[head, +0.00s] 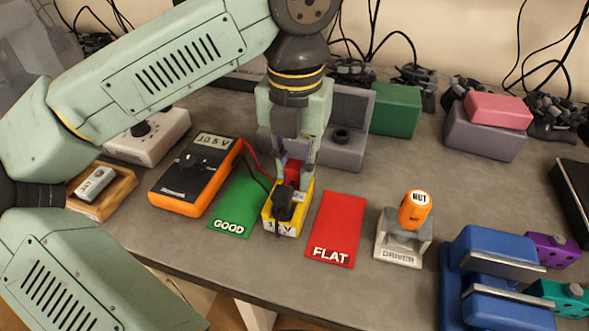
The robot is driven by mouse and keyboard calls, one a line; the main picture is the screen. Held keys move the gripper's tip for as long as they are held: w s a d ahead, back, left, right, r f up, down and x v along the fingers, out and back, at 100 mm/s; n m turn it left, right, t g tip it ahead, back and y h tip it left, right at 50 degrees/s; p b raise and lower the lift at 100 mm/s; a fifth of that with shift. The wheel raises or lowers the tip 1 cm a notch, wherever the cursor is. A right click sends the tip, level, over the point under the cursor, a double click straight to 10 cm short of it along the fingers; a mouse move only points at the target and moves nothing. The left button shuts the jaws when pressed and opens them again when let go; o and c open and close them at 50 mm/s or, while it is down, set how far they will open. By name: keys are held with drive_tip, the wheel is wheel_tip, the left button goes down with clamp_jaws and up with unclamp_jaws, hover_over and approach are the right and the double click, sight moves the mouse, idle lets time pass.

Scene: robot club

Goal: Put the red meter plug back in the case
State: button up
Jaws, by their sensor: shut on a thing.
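My gripper (296,172) points down in the middle of the table and is shut on the red meter plug (292,173). The plug is at the back end of the yellow battery (268,218); I cannot tell whether it touches it. A black plug (284,202) sits on the battery's front end. The orange meter (195,178) stands at left, its display showing 10.5 V, with red and black leads running to the battery. A grey open case (345,152) with a raised lid stands just behind my gripper, which partly hides it. A round black part shows in it.
The battery stands between a green GOOD mat (236,205) and a red FLAT mat (337,230). A driver stand (400,247) with an orange handle is at right, blue blocks (490,255) at front right. Boxes and cables line the back. Table right of the case is clear.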

sight(296, 164)
drive_tip(key=shift+r+p, duration=0.8)
drive_tip(key=shift+r, duration=0.45)
clamp_jaws()
drive_tip(key=shift+r+p, duration=0.95)
drive_tip(key=shift+r, duration=0.7)
drive_tip(key=shift+o, duration=1.7)
unclamp_jaws()
clamp_jaws()
